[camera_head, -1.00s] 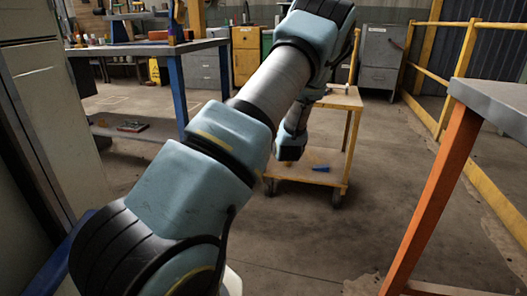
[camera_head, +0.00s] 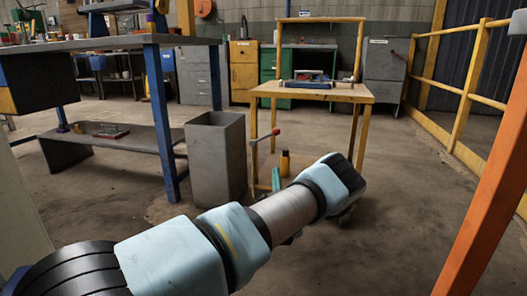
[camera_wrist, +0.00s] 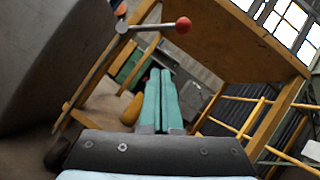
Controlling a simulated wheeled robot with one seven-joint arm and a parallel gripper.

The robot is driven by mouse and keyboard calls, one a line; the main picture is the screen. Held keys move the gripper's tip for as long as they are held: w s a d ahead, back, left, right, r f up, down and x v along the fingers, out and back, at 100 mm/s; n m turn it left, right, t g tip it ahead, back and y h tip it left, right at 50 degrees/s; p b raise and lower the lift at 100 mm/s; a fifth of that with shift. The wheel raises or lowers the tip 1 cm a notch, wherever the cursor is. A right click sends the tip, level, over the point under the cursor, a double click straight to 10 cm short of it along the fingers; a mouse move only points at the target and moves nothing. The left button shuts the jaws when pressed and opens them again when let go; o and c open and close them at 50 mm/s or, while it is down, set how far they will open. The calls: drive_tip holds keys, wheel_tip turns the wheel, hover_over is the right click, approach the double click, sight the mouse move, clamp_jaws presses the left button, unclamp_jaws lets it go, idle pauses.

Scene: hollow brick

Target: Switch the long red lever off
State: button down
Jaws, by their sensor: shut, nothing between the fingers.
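The lever (camera_head: 264,137) is a thin grey rod with a red ball at its right end. It sits at the left front side of a yellow wooden cart, just right of a grey bin. In the wrist view the lever (camera_wrist: 155,26) is at the top, its rod nearly level from a round grey pivot to the red ball. My gripper (camera_wrist: 161,72) has two teal fingers lying together, shut and empty. The fingers point toward the cart, below the ball in the picture and apart from it. In the head view the gripper (camera_head: 276,170) shows partly behind my arm.
The grey bin (camera_head: 215,160) stands close left of the lever. The cart (camera_head: 340,94) carries items on top; a yellow cylinder (camera_head: 285,163) shows below. A blue-legged workbench (camera_head: 160,110) is left, an orange post (camera_head: 485,190) right. Floor is clear in front of the cart.

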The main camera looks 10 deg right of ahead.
drive_tip(key=shift+w, duration=0.15)
drive_tip(key=b, duration=0.5)
approach(264, 137)
drive_tip(key=w+d, duration=0.4)
drive_tip(key=d, duration=0.1)
drive_tip(key=shift+w+a+r+b, duration=0.25)
drive_tip(key=shift+a+r, duration=0.2)
drive_tip(key=shift+r, duration=0.15)
drive_tip(key=shift+w+a+r+b, duration=0.1)
drive_tip(key=shift+w+a+r, duration=0.25)
drive_tip(key=shift+r, duration=0.3)
drive_tip(key=shift+s+r, duration=0.1)
drive_tip(key=shift+a+r+n+y+p, duration=0.1)
drive_tip(key=shift+r+n+y+p, duration=0.1)
drive_tip(key=shift+n+y+p, duration=0.3)
